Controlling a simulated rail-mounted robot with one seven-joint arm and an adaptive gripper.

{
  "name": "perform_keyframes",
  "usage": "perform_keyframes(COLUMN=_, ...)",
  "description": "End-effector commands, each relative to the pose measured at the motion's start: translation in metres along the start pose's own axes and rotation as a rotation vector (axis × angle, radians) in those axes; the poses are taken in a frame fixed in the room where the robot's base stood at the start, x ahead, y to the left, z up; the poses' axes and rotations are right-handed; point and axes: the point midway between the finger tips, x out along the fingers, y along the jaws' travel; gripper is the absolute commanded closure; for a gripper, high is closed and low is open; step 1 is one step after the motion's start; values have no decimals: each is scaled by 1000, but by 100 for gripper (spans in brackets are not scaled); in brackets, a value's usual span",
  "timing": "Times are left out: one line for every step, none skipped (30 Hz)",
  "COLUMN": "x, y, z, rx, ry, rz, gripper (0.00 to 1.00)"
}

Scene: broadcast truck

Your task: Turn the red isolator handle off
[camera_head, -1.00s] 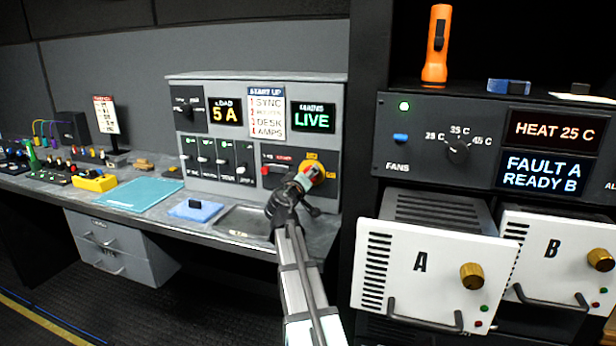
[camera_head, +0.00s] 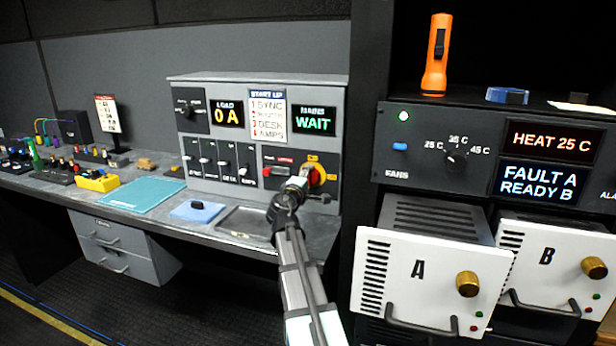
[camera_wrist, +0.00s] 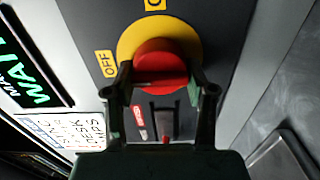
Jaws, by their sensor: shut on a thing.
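The red isolator handle (camera_head: 317,177) sits on a yellow round plate at the right end of the grey power panel (camera_head: 250,88). In the wrist view the handle (camera_wrist: 160,62) stands out from the yellow plate (camera_wrist: 128,40), with an OFF label (camera_wrist: 104,63) beside it. My gripper (camera_head: 303,183) is at the handle; in the wrist view its fingers (camera_wrist: 160,85) are closed on both sides of it. The handle's exact angle is hard to read. The mains display (camera_head: 314,121) reads WAIT and the load display (camera_head: 227,113) reads 0 A.
A row of black switches (camera_head: 220,163) and a red-marked switch (camera_head: 276,168) are left of the handle. A metal tray (camera_head: 243,222) and a blue pad (camera_head: 197,210) lie on the desk below. The rack with drawers A (camera_head: 418,270) and B (camera_head: 547,256) stands right.

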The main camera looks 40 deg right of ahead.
Motion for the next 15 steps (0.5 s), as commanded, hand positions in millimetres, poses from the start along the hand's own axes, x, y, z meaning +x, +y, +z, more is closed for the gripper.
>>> perform_keyframes(x=1, y=2, z=-1, rx=-14, ry=1, rz=2, gripper=80)
perform_keyframes(x=1, y=2, z=-1, rx=-21, ry=1, rz=2, gripper=80)
perform_keyframes(x=1, y=2, z=-1, rx=-29, ry=2, rz=2, gripper=80)
perform_keyframes(x=1, y=2, z=-1, rx=-34, ry=2, rz=2, gripper=80)
perform_keyframes(x=1, y=1, z=-1, rx=-38, ry=2, rz=2, gripper=80)
perform_keyframes(x=1, y=1, z=-1, rx=-41, ry=2, rz=2, gripper=80)
perform_keyframes(x=1, y=1, z=-1, rx=-44, ry=2, rz=2, gripper=80)
perform_keyframes(x=1, y=1, z=-1, rx=-45, ry=2, rz=2, gripper=80)
perform_keyframes(x=1, y=1, z=-1, rx=-47, ry=2, rz=3, gripper=80)
perform_keyframes(x=1, y=1, z=-1, rx=-47, ry=2, rz=3, gripper=80)
perform_keyframes(x=1, y=1, z=-1, rx=-48, ry=2, rz=3, gripper=80)
perform_keyframes(x=1, y=1, z=-1, rx=-48, ry=2, rz=3, gripper=80)
perform_keyframes(x=1, y=1, z=-1, rx=-48, ry=2, rz=3, gripper=80)
perform_keyframes(x=1, y=1, z=-1, rx=-48, ry=2, rz=3, gripper=80)
perform_keyframes(x=1, y=1, z=-1, rx=-48, ry=1, rz=3, gripper=80)
